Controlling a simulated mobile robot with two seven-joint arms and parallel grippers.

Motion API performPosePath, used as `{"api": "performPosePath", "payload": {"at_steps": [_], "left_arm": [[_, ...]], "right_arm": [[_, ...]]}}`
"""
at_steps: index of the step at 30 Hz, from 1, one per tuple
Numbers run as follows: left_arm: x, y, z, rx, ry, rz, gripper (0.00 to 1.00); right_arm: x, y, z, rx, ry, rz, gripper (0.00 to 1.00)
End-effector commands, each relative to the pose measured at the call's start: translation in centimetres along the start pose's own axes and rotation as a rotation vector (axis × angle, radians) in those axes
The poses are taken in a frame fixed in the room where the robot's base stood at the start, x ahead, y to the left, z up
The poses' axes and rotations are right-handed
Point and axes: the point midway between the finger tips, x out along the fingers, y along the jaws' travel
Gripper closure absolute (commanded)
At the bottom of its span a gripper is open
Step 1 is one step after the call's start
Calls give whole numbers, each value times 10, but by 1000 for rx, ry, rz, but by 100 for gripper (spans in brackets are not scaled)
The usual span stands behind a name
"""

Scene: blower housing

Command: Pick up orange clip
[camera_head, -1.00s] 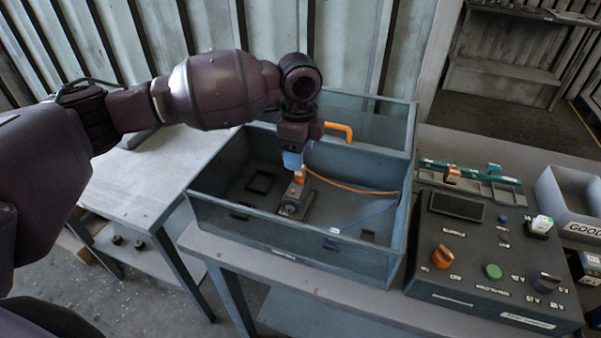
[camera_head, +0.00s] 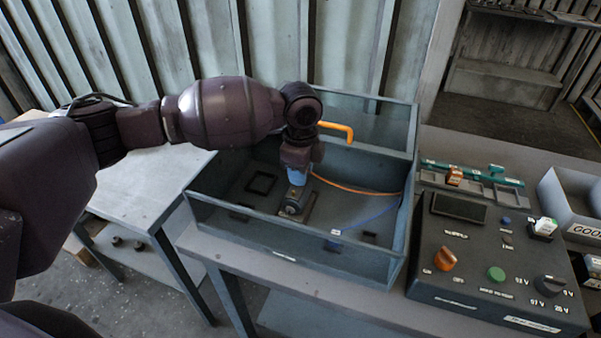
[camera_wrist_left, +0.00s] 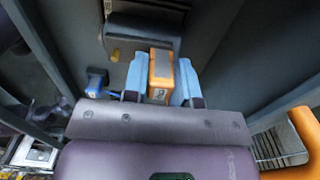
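The orange clip (camera_wrist_left: 161,72) sits between the two blue fingers of my left gripper (camera_wrist_left: 162,84) in the left wrist view. The fingers are open around it, with a narrow gap visible on each side. In the head view my left gripper (camera_head: 297,178) points down into the grey-blue open box (camera_head: 240,228), and its fingers hide the clip. The clip's orange wire (camera_head: 350,187) runs right to the box wall. A small dark motor (camera_head: 291,207) lies on the box floor just in front of the fingers. My right gripper is not in view.
A blue clip (camera_head: 335,232) with a blue wire lies in the box to the right. An orange bent bar (camera_head: 340,128) stands behind my gripper. A control panel (camera_head: 490,260) with knobs is right of the box. A bare side table (camera_head: 140,185) is left.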

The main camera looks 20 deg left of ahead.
Motion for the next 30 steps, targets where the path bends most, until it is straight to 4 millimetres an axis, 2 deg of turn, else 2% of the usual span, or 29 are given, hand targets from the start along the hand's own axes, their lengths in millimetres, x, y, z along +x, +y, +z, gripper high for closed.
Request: {"api": "performPosePath", "payload": {"at_steps": [1,3,11,16,20,30], "left_arm": [[0,0,0,0,0,0,82],[0,0,0,0,0,0,90],[-1,0,0,0,0,0,90],[-12,0,0,0,1,-2,90],[-35,0,0,1,1,-5,90],[-122,0,0,1,1,-5,90]], "right_arm": [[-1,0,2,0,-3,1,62],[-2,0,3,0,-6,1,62],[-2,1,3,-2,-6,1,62],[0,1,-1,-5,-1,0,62],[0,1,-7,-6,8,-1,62],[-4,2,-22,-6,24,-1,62]]}}
